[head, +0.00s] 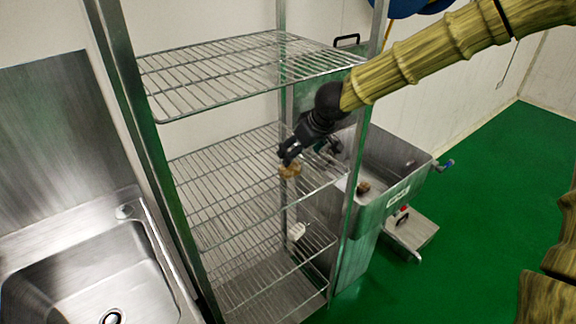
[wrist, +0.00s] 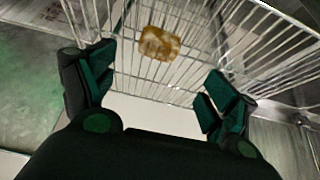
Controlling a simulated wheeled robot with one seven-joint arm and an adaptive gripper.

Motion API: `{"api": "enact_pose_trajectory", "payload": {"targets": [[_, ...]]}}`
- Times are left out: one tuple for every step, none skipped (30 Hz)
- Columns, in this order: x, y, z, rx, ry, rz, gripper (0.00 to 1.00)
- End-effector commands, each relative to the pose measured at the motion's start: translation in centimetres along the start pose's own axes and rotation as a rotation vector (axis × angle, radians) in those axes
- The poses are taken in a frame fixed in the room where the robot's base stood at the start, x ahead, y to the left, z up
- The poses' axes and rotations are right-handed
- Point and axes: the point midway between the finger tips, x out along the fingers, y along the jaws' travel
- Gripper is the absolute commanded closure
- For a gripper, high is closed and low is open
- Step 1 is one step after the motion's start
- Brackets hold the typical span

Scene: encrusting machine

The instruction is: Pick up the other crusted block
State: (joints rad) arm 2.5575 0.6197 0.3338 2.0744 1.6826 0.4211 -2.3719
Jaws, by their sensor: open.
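A golden-brown crusted block (head: 290,171) sits on the middle wire shelf near its right front side. In the wrist view the same block (wrist: 160,43) lies on the wires, beyond the fingertips and a little left of centre. My gripper (head: 309,152) is open and empty, just above and to the right of the block in the head view. In the wrist view its fingers (wrist: 157,78) are wide apart with nothing between them. A second brown block (head: 363,187) lies in the steel basin right of the rack, partly hidden by its wall.
The wire rack (head: 255,41) has a shelf above my gripper and steel posts, one (head: 353,170) close to the right of it. The steel basin (head: 398,200) stands right of the rack. A sink (head: 75,285) is at left. Green floor (head: 475,160) is clear at right.

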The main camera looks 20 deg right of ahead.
Motion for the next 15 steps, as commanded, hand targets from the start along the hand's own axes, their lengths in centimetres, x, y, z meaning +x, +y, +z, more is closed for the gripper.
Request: {"api": "enact_pose_trajectory", "payload": {"targets": [[0.3,0.2,0.2,0.002,-0.001,0.002,0.14],[0.5,0.3,0.2,0.003,-0.001,0.003,0.14],[0.9,0.5,0.4,0.004,-0.001,0.004,0.14],[1.2,0.5,0.4,0.005,-0.001,0.005,0.14],[1.6,0.6,0.5,0.006,-0.002,0.005,0.14],[2.1,0.6,0.6,0.007,-0.003,0.006,0.14],[2.5,0.6,0.6,0.007,-0.003,0.006,0.14],[3.0,0.7,0.6,0.008,-0.002,0.006,0.14],[3.6,0.8,0.6,0.008,-0.002,0.008,0.14],[4.0,0.8,0.6,0.008,-0.002,0.008,0.14],[4.3,0.8,0.6,0.008,-0.002,0.007,0.14],[4.7,0.7,0.6,0.008,-0.002,0.006,0.14],[4.9,0.7,0.5,0.008,-0.002,0.006,0.14],[5.0,0.7,0.5,0.009,-0.001,0.006,0.14],[5.2,0.7,0.5,0.009,-0.001,0.006,0.14]]}}
